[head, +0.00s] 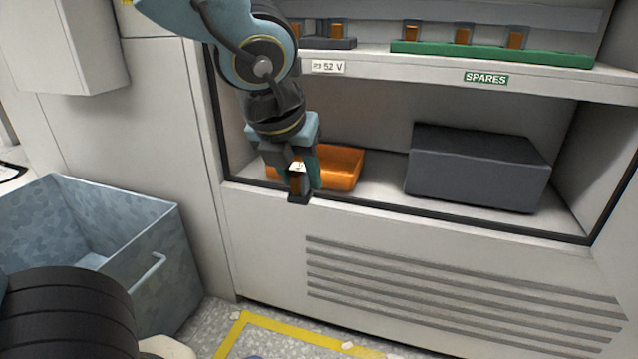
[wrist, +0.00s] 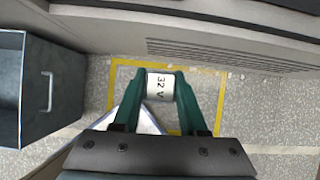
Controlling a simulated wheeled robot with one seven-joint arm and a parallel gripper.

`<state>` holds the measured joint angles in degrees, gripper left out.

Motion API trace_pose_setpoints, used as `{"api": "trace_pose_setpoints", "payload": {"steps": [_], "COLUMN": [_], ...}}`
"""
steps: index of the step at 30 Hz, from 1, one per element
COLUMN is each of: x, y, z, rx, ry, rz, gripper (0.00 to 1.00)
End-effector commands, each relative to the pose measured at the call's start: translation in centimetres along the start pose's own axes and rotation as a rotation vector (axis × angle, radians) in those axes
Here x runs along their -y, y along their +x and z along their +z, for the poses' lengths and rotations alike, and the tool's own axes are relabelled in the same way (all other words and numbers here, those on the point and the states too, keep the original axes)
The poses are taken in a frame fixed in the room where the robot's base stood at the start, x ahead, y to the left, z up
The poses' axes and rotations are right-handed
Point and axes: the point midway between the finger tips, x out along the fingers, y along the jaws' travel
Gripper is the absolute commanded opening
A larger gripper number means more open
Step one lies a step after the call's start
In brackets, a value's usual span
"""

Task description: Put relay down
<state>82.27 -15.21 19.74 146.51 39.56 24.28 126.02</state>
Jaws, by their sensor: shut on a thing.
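My gripper (head: 300,178) is shut on a relay (head: 296,183), an upright orange-brown block with a white top and a dark base. It holds the relay in front of the cabinet's lower opening, clear of the shelf edge. In the wrist view the green fingers (wrist: 161,88) pinch the relay (wrist: 159,87) from both sides, and its white top reads "32 V". Floor shows beyond it. An orange tray (head: 342,170) lies on the lower shelf behind my gripper, partly hidden by it.
A dark grey box (head: 478,168) stands on the lower shelf at right. The upper shelf (head: 400,62) holds relays on a green strip (head: 490,52) above "SPARES" and a dark strip (head: 330,43) by "52 V". A blue-grey bin (head: 165,265) stands at left, also in the wrist view (wrist: 45,110).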

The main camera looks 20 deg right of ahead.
Motion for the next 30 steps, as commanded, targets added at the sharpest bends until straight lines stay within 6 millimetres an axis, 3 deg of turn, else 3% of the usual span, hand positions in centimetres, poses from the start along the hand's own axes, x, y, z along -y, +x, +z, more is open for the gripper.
{"api": "trace_pose_setpoints", "payload": {"steps": [5, 12, 21, 30], "x": [0.2, 0.2, 0.4, 0.7], "y": [1.3, 3.6, 4.8, 8.3], "z": [-0.1, 1.5, 3.0, 9.8], "rx": [0.049, 0.202, 0.303, 0.297], "ry": [0.032, 0.03, 0.029, 0.028], "rz": [-0.016, -0.017, -0.02, -0.019], "gripper": [0.0, 0.0, 0.0, 0.0]}}
